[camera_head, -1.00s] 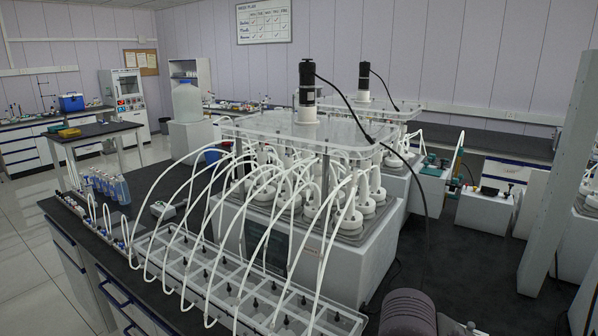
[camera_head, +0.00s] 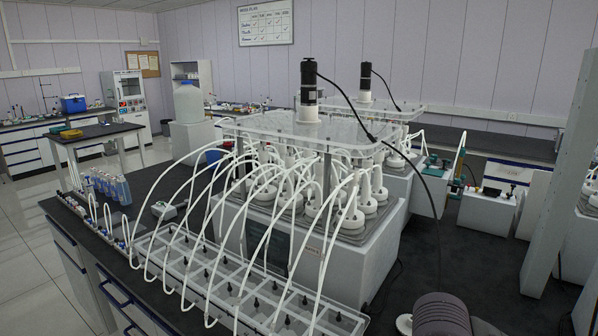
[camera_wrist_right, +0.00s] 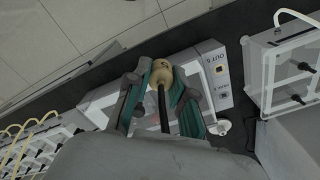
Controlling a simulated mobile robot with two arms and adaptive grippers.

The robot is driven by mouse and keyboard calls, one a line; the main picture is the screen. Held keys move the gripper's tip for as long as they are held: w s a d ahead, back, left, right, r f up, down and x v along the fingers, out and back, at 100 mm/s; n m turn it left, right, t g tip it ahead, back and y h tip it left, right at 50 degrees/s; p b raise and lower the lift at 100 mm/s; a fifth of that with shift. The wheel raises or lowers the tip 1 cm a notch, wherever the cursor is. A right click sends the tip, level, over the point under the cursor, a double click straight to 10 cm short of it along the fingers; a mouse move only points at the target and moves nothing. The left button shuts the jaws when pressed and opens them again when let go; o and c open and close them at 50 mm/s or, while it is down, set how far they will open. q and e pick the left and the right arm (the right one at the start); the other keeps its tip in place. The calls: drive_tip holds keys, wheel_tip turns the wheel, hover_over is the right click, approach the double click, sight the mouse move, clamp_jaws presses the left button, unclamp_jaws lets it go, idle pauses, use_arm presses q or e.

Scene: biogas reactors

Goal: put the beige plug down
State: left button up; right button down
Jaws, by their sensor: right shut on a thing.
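The beige plug (camera_wrist_right: 158,72) shows in the right wrist view, near the middle, with a black cable or stem running down from it. My right gripper (camera_wrist_right: 161,84), with grey and teal fingers, is shut on the plug. Behind it is a pale box (camera_wrist_right: 212,72) with a labelled face reading OUT and a small socket. I cannot tell whether the plug touches this box. In the head view only a dark rounded part of my right arm shows at the bottom; the plug is not visible there. My left gripper is in neither view.
A clear-lidded box (camera_wrist_right: 290,68) with black fittings stands at right in the wrist view. In the head view, the reactor unit (camera_head: 350,265) with white bottles and tubes and the long partitioned tray (camera_head: 230,290) crowd the dark bench. Dark bench right of the reactor is mostly clear.

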drive_tip(key=n, duration=0.5)
drive_tip(key=d+n, duration=0.1)
drive_tip(key=n, duration=0.4)
drive_tip(key=s+n, duration=0.1)
drive_tip(key=n, duration=0.4)
drive_tip(key=shift+d, duration=0.35)
drive_tip(key=shift+w, duration=0.1)
